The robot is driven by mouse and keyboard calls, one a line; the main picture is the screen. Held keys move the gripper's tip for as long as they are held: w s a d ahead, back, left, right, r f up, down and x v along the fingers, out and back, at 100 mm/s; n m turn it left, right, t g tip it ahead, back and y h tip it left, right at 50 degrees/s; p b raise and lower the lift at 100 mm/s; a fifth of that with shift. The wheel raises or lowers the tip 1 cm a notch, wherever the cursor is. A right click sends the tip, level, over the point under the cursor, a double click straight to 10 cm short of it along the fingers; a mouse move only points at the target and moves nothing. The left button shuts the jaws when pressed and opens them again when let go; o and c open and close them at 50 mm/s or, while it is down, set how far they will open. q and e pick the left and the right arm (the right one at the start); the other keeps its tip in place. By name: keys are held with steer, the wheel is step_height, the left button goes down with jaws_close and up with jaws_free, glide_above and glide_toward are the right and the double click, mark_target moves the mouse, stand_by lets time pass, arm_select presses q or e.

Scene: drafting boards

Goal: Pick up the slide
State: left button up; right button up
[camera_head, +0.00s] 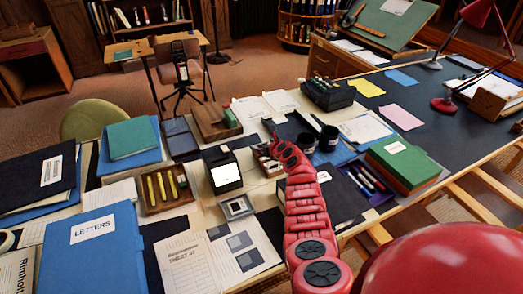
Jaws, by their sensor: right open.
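A small square slide (236,208) with a pale frame and dark centre lies flat on the desk, just in front of a black box with a bright white screen (225,175). My red right arm reaches up from the lower right, and its gripper (270,128) is at the far end, beyond and to the right of the slide. The gripper is open and small in the view; it is apart from the slide, and I see nothing between its fingers. My left gripper is not in view.
A wooden tray with yellow sticks (163,188) stands left of the slide. A printed sheet (240,252) lies in front of it. A blue letters folder (90,250) is at lower left. Dark mugs (329,138) and a green box (403,165) stand to the right.

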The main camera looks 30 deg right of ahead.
steer(key=c, duration=1.4)
steer(key=shift+o, duration=0.2)
steer(key=shift+r, duration=0.1)
